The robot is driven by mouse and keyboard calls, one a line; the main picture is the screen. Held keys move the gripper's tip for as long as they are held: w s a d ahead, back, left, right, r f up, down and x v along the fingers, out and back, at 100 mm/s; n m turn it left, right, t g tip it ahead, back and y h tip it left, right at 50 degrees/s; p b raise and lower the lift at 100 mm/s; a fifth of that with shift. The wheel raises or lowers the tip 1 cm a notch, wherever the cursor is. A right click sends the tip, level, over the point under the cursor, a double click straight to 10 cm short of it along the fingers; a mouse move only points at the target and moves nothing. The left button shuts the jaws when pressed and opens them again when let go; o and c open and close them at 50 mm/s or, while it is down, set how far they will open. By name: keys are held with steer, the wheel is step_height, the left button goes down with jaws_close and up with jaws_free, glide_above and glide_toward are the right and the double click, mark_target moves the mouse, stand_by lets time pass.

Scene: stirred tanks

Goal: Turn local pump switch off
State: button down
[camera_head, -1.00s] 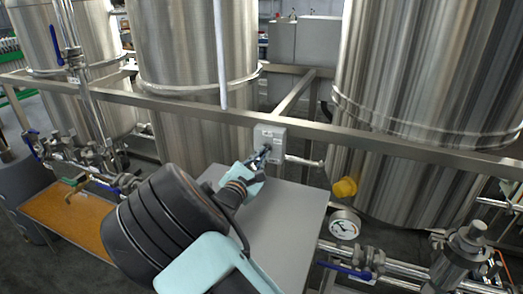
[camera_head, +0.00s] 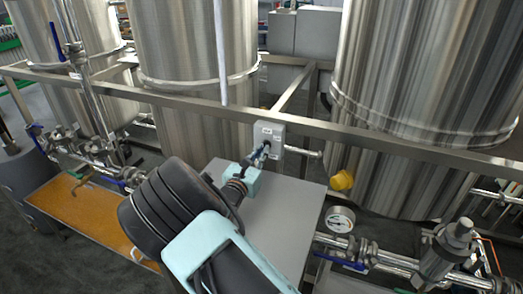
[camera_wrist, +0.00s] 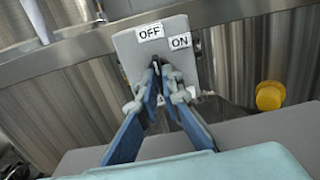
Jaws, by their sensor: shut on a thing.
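The local pump switch is a light grey box (camera_head: 268,136) fixed on the metal frame rail, in the middle of the head view. In the wrist view the switch box (camera_wrist: 142,42) carries an OFF label at upper left and an ON label to the right. My gripper (camera_wrist: 158,72) has its blue fingers converging at the front of the box, shut on the small dark switch knob (camera_wrist: 156,62) below the OFF label. The fingertips hide most of the knob, so its exact angle is hard to tell. In the head view my gripper (camera_head: 262,152) reaches the box from the lower left.
A grey panel (camera_head: 285,215) lies below the switch. Large steel tanks (camera_head: 190,50) stand behind the rail (camera_head: 350,130). A yellow cap (camera_head: 341,181), a round gauge (camera_head: 340,219) and pipes with blue-handled valves (camera_head: 345,262) are at right. An orange-brown tray (camera_head: 85,208) is at left.

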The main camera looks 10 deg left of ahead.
stand_by(0.4)
steer(key=c, duration=2.1)
jaws_free()
steer(key=s, duration=0.4)
steer(key=s+a, duration=0.1)
steer(key=s, duration=0.7)
steer(key=shift+a, duration=0.3)
